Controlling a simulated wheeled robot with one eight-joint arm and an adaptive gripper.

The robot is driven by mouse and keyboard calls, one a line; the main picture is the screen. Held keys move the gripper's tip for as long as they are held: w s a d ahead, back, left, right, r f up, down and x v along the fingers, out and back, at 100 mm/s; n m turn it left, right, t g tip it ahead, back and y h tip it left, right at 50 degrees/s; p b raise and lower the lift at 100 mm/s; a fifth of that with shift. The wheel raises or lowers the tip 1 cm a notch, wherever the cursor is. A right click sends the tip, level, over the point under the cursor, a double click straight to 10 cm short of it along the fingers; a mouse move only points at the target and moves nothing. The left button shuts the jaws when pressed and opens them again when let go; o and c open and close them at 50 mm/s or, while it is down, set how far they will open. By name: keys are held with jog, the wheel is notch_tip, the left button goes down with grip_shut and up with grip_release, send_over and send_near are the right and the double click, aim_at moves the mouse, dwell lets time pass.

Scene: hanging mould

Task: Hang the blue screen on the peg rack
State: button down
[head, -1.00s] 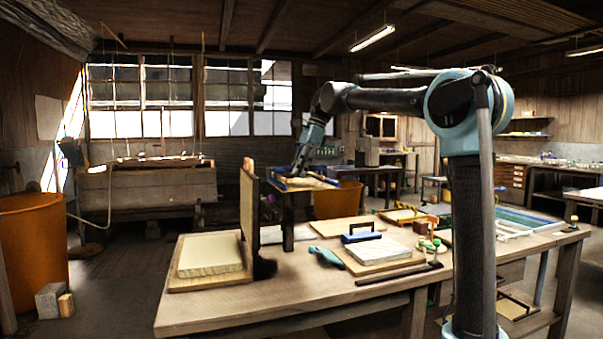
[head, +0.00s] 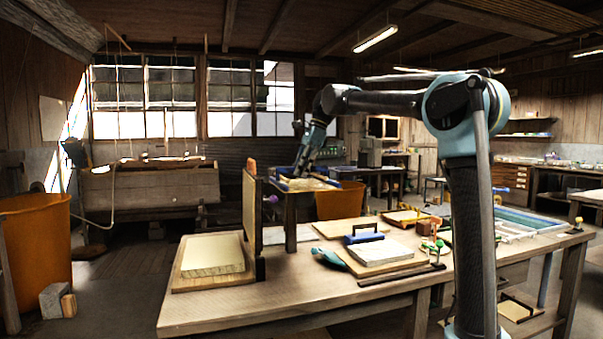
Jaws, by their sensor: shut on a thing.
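My gripper (head: 300,173) is small and dark at the far end of my arm, pointing down beyond the table's far edge. It is at the blue-rimmed screen (head: 316,187), which has a pale yellowish inside and looks roughly level. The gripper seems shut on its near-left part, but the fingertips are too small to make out. A dark post shows below the screen; I cannot tell whether they touch. An upright board (head: 250,222), seen nearly edge-on with a purple knob on its right, stands on the table left of the gripper. It may be the peg rack; its pegs are not clear.
An orange tub (head: 340,202) stands behind; a larger one (head: 38,245) is left.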

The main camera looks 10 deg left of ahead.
jog(key=shift+f, duration=0.55)
jog(key=c, duration=1.6)
grip_release()
jog(key=shift+c, duration=0.2)
jog(key=v, duration=1.2)
jog(key=shift+w+a, duration=0.1)
